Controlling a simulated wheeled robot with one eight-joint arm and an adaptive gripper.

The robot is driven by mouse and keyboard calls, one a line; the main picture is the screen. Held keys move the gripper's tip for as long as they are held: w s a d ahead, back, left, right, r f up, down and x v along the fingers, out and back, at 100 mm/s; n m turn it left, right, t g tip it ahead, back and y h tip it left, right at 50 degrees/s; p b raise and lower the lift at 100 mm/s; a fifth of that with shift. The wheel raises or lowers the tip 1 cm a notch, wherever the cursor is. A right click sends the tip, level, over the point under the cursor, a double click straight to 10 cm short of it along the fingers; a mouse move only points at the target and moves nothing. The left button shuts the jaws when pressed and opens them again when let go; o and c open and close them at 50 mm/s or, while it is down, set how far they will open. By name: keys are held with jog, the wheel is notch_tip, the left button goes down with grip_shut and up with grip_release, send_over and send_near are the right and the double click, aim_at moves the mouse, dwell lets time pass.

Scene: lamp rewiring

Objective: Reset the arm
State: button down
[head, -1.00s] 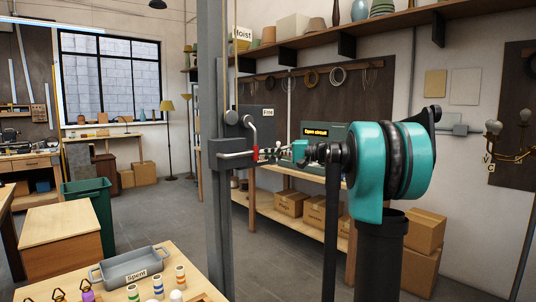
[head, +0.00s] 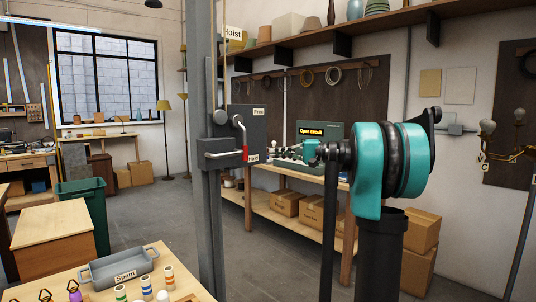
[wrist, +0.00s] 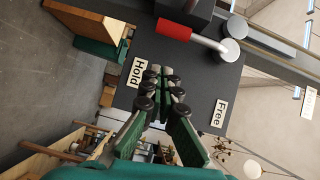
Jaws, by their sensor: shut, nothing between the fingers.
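My arm (head: 372,160) reaches left across the head view. My gripper (head: 278,153) is at its end, a little right of the lever and apart from it. In the wrist view my gripper (wrist: 160,82) is shut and empty, its black pads close together in front of the dark panel. The grey lever (head: 240,128) has a red grip (head: 245,154). The grip is at the lower end, by the "Hold" label (head: 252,158). The wrist view shows the red grip (wrist: 175,29) beyond the fingertips, with the "Hold" label (wrist: 137,72) and the "Free" label (wrist: 220,113).
The grey hoist column (head: 208,200) stands left of the gripper. A workbench with an "Open circuit" display (head: 311,131) stands behind. A grey "Spent" tray (head: 118,268) and several small coloured parts lie on the table at lower left. Cardboard boxes (head: 285,203) sit on the low shelf.

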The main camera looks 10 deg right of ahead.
jog(key=v, duration=0.6)
jog(key=s+a+f+g+h, duration=0.1)
jog(key=s+a+f+h, duration=0.3)
jog(key=f, duration=0.5)
jog(key=s+a+f+g+h, duration=0.1)
jog(key=s+f+h, duration=0.1)
jog(key=s+f, duration=0.55)
jog(key=s+a+f+h, duration=0.2)
jog(key=s+a+f, duration=0.15)
jog(key=f, duration=0.75)
jog(key=s+d+f+n+h, duration=0.1)
jog(key=s+d+f+h, duration=0.3)
jog(key=s+f, duration=0.5)
jog(key=s+d+f+n+h, duration=0.2)
jog(key=s+d+f+h, duration=0.1)
jog(key=s+f, duration=0.6)
jog(key=shift+s+d+f+h, duration=0.4)
jog(key=shift+h, duration=0.3)
